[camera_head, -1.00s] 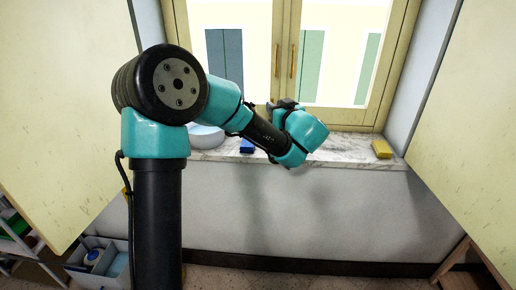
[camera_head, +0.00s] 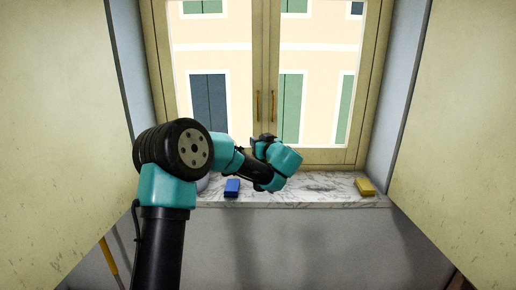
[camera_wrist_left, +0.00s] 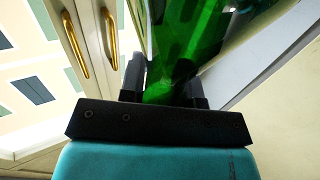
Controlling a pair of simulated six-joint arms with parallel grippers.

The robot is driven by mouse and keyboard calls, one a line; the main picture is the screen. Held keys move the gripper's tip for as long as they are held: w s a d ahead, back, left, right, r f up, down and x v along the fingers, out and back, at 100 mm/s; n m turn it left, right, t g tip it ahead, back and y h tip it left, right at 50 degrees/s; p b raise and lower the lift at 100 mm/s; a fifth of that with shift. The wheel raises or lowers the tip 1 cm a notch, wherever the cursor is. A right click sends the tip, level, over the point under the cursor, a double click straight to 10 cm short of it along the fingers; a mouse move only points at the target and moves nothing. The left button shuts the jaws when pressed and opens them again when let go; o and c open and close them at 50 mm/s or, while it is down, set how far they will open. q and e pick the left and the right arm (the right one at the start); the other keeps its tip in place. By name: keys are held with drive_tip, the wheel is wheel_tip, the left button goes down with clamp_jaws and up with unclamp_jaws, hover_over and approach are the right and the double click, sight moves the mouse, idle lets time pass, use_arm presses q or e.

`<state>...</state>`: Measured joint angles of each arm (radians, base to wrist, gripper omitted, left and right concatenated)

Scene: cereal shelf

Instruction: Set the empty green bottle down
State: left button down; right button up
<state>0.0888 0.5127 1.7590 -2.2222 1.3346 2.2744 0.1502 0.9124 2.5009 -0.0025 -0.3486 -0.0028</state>
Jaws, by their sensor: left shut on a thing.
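The green bottle (camera_wrist_left: 187,38) is clear, shiny green and shows in the left wrist view, with its far end cut off by the top edge. My left gripper (camera_wrist_left: 166,84) is shut on it, one dark finger on each side of its near part. In the head view my left wrist (camera_head: 278,160) is over the marble windowsill (camera_head: 310,187), in front of the window. The bottle cannot be made out there. Whether it touches the sill cannot be told. My right gripper is in neither view.
A blue block (camera_head: 232,188) lies on the sill left of my wrist, and a yellow block (camera_head: 365,187) lies at its right end. A pale round thing (camera_head: 203,183) is partly hidden behind my arm. The sill between wrist and yellow block is clear. Two window handles (camera_head: 265,105) are behind.

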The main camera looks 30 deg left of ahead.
use_arm(q)
drive_tip(key=shift+w+a+f, duration=0.1)
drive_tip(key=shift+w+a, duration=0.45)
drive_tip(key=shift+w, duration=0.3)
drive_tip(key=shift+w+a+f, duration=0.1)
drive_tip(key=shift+w+a, duration=0.4)
drive_tip(key=shift+w, duration=0.3)
drive_tip(key=shift+w+a+f, duration=0.15)
drive_tip(key=shift+w+f, duration=0.05)
drive_tip(key=shift+f, duration=0.7)
drive_tip(key=shift+w+a+f, duration=0.1)
drive_tip(key=shift+w+f, duration=0.05)
drive_tip(key=shift+f, duration=0.9)
drive_tip(key=c, duration=0.8)
unclamp_jaws()
drive_tip(key=shift+r, duration=0.15)
